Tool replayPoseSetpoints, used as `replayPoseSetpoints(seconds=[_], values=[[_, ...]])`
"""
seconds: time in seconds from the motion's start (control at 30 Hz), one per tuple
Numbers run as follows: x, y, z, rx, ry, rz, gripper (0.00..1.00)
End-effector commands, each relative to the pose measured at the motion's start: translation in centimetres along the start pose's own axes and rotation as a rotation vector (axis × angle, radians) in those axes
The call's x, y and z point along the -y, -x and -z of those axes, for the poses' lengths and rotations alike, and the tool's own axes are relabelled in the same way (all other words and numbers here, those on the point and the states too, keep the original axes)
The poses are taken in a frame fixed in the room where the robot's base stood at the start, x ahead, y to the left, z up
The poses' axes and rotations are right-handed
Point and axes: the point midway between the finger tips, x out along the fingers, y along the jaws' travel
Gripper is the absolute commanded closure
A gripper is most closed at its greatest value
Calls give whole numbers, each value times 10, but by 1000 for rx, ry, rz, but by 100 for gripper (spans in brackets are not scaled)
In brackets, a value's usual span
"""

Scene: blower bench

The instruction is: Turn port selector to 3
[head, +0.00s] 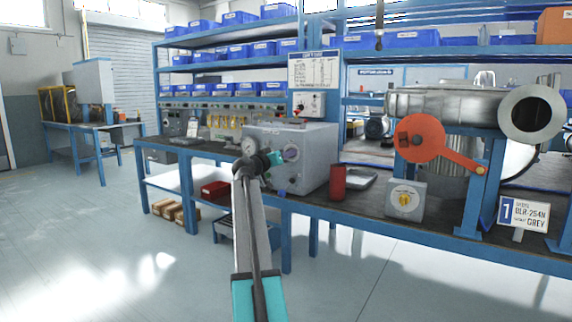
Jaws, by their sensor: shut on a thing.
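A grey box-shaped unit (315,150) stands on the bench with a round pressure gauge (249,146) on its front. A round dial with a purplish face (291,153) shows on the same front, partly hidden by my gripper. My gripper (279,158), with teal fingers, is at this dial and shut on what appears to be its knob. The fingers hide the knob, and the port numbers and pointer are too small to read. A separate small grey box with a yellow knob (404,199) stands farther right, apart from my gripper.
A red cylinder (338,182) stands just right of the unit. A large metal blower (440,105) with a red disc and lever (420,138) is at the right. A red bin (215,189) lies on the lower shelf (165,181). The floor in front is clear.

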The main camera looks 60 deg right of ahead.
Motion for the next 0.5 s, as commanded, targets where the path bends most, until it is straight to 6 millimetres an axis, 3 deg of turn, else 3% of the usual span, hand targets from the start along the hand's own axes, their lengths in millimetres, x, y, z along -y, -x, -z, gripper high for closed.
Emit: replayPoseSetpoints(seconds=[0.5], values=[[2, 1, -4, 3, -313, 1, 94]])
